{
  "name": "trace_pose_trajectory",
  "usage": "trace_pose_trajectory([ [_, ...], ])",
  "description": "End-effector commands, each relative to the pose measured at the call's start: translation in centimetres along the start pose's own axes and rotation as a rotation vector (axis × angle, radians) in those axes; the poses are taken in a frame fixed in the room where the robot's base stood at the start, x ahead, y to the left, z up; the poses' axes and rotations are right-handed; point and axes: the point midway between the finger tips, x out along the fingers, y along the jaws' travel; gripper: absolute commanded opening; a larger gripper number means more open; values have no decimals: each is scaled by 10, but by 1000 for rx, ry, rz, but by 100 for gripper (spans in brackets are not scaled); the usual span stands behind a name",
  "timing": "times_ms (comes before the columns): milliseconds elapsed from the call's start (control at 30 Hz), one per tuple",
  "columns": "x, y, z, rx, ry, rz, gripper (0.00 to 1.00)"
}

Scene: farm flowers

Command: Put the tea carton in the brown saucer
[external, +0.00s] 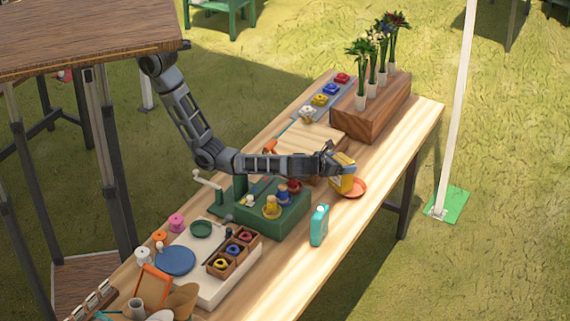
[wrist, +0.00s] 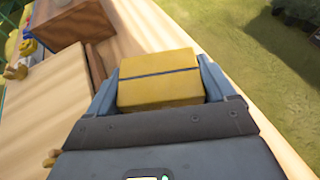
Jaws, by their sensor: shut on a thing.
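The tea carton looks like a yellow box (external: 343,183); it also fills the middle of the wrist view (wrist: 158,80), with a dark line across it. My gripper (external: 337,165) is shut on it, with one finger on each side. An orange-brown saucer (external: 358,188) is just right of the carton in the external view, near the table's right edge. The carton hides part of the saucer's left side. I cannot tell whether the carton touches the saucer or is above it. The saucer does not show in the wrist view.
A wooden planter box (external: 372,108) with flowers in white vases stands at the back. Bare tabletop (external: 410,125) lies right of the planter.

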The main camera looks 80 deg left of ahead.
Motion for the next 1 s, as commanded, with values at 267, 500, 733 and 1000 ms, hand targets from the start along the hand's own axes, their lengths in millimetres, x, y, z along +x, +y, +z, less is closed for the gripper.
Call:
trace_pose_trajectory([
  [267,2,0,-4,0,0,0,89],
  [500,2,0,-4,0,0,0,100],
  [733,-2,0,2,-1,-1,-1,100],
  [1000,-36,0,6,3,1,-1,100],
])
